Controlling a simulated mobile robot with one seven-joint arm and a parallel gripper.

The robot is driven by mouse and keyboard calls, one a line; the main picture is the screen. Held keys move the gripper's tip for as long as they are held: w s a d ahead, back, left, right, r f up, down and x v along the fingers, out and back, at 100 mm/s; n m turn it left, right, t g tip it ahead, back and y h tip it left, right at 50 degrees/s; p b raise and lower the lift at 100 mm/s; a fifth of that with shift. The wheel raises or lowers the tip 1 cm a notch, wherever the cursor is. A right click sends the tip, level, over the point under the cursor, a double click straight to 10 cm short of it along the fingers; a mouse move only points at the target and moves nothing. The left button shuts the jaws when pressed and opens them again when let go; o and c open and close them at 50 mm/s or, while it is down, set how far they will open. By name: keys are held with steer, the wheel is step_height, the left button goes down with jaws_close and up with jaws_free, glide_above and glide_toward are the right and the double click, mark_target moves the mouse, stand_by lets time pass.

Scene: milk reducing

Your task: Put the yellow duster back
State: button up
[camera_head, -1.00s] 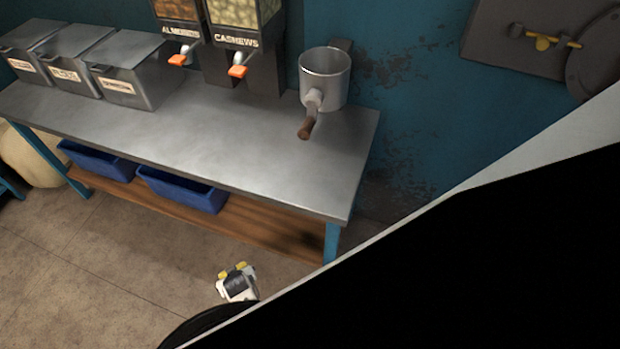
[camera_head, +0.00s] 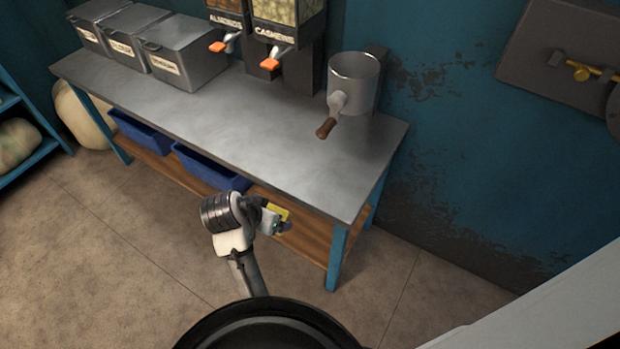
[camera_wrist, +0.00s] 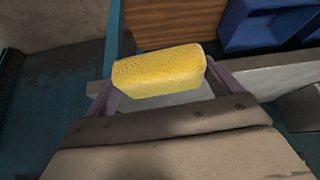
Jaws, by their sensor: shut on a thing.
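The yellow duster (camera_wrist: 158,72) is a textured yellow block held between the two fingers of my gripper (camera_wrist: 160,88) in the wrist view. In the head view, my gripper (camera_head: 280,222) is in front of the steel-topped table (camera_head: 300,165), below its top edge. Only a small patch of the yellow duster (camera_head: 276,210) shows there; the rest is hidden by my gripper and arm. My gripper is shut on the duster.
The table has a wooden lower shelf (camera_head: 310,240) with blue bins (camera_head: 205,170). Steel boxes (camera_head: 185,55), nut dispensers (camera_head: 285,15) and a metal pot with a handle (camera_head: 352,82) stand along the back. The tabletop's front right is clear. Blue shelving (camera_head: 30,150) stands at left.

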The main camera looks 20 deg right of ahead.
steer(key=shift+s+r+m, duration=0.3)
steer(key=shift+s+r, duration=0.2)
steer(key=shift+r, duration=0.2)
steer(key=shift+s+d+r, duration=0.1)
steer(key=shift+d+r, duration=0.15)
steer(key=p, duration=0.3)
glide_toward(312, 177)
steer(key=shift+w+d+f, duration=0.65)
steer(key=shift+w+d, duration=0.2)
steer(key=shift+w, duration=0.1)
steer(key=shift+w+d+g, duration=0.2)
steer(key=shift+d+g, duration=0.05)
steer(key=shift+g, duration=0.05)
steer(key=shift+f, duration=0.35)
steer(key=shift+f+p, duration=0.6)
steer(key=shift+f, duration=0.9)
steer(key=shift+f, duration=0.1)
steer(key=o, duration=0.7)
